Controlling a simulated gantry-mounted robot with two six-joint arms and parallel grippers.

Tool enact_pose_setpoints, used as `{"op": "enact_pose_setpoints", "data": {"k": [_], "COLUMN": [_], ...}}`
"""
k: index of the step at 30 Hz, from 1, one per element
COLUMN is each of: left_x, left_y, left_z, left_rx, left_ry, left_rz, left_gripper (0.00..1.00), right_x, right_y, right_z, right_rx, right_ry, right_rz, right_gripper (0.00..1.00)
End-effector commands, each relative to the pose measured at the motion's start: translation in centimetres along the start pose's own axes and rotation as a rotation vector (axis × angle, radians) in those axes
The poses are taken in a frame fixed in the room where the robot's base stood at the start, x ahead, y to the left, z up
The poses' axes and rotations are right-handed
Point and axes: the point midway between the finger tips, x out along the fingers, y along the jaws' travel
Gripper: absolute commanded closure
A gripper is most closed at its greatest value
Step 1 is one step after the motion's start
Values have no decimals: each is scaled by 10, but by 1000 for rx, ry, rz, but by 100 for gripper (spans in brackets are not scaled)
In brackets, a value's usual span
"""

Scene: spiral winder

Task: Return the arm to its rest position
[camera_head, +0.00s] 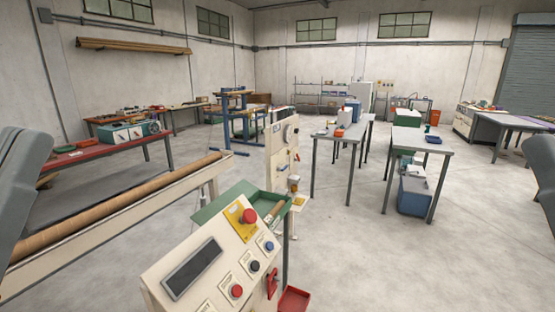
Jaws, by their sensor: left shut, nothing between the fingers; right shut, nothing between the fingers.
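Grey parts of my own arms show at the left and right edges of the head view. Neither gripper shows, so I cannot see their fingers. The control panel (210,262) of the winder stands close in front at the bottom middle. It has a red emergency button (249,216) on a yellow plate, a dark display (191,268), a blue button (268,246), a black button (254,266), a lower red button (236,291) and a red switch (272,282). A long brown tube (120,207) lies along the machine at the left.
A green tray (213,207) sits behind the panel, and a red bin (293,301) is low beside it. A cream machine post (281,160) stands behind. Grey tables (421,141) stand further back. The floor at right (470,250) is clear.

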Motion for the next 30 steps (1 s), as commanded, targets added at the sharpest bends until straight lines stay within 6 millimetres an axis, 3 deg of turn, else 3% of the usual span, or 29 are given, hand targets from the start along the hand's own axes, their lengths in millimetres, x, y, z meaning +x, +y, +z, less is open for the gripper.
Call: {"op": "enact_pose_setpoints", "data": {"k": [2,4,11,21,24,30], "left_x": [-8,27,100,224,253,278], "left_y": [-15,-21,-38,-66,-73,-79], "left_z": [2,-27,-90,-198,-223,-244], "left_rx": [-159,-199,-196,-195,-195,-195], "left_ry": [-16,-15,-17,-18,-18,-19], "left_rz": [-66,-59,-57,-56,-56,-56], "left_gripper": [100,100,100,100,100,100], "right_x": [-2,32,104,227,256,280], "right_y": [0,0,0,1,1,1], "right_z": [2,-28,-96,-209,-236,-258], "right_rx": [0,0,0,0,0,0], "right_ry": [-1,-4,0,0,0,-1], "right_rz": [0,0,0,0,0,0], "right_gripper": [100,100,100,100,100,100]}}
